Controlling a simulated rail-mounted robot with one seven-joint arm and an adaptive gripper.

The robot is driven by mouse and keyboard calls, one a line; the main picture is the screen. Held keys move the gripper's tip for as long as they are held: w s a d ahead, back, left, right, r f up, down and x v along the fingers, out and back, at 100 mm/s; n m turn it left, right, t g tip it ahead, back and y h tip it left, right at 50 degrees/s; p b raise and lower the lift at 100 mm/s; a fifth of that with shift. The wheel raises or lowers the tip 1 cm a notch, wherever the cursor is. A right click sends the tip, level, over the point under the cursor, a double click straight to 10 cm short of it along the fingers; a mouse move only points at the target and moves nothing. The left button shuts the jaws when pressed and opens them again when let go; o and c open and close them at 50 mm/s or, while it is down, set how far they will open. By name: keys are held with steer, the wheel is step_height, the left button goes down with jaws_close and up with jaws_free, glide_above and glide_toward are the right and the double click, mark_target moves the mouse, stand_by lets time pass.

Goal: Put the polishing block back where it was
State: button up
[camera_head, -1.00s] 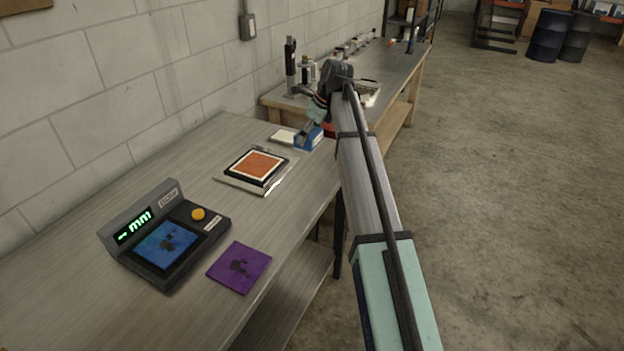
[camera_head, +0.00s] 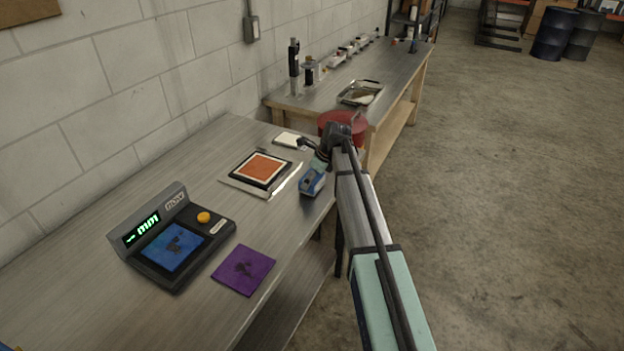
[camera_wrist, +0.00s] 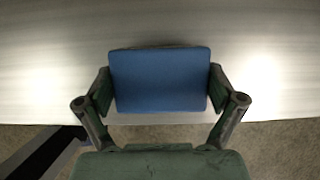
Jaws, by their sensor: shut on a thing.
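The polishing block (camera_head: 312,183) is blue, with a pale end showing in the head view. It is at the right edge of the near table, to the right of the plate with the orange pad. In the wrist view the block (camera_wrist: 160,80) shows as a plain blue face between the two fingers. My gripper (camera_wrist: 160,90) is shut on it from both sides. In the head view my gripper (camera_head: 320,168) is partly hidden by the arm. I cannot tell whether the block touches the table.
The near table (camera_head: 205,165) holds an orange pad (camera_head: 262,167) on a plate, a white pad (camera_head: 290,140), a purple cloth (camera_head: 243,269) and a device with a lit display (camera_head: 165,235). A red round container (camera_head: 330,121) and a metal tray (camera_head: 362,92) are behind.

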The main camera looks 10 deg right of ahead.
steer(key=shift+f, duration=0.4)
steer(key=shift+f, duration=0.1)
steer(key=o, duration=0.9)
steer(key=shift+f, duration=0.1)
steer(key=shift+c, duration=0.2)
steer(key=b+v, duration=0.3)
steer(key=v, duration=0.9)
steer(key=shift+r, duration=0.2)
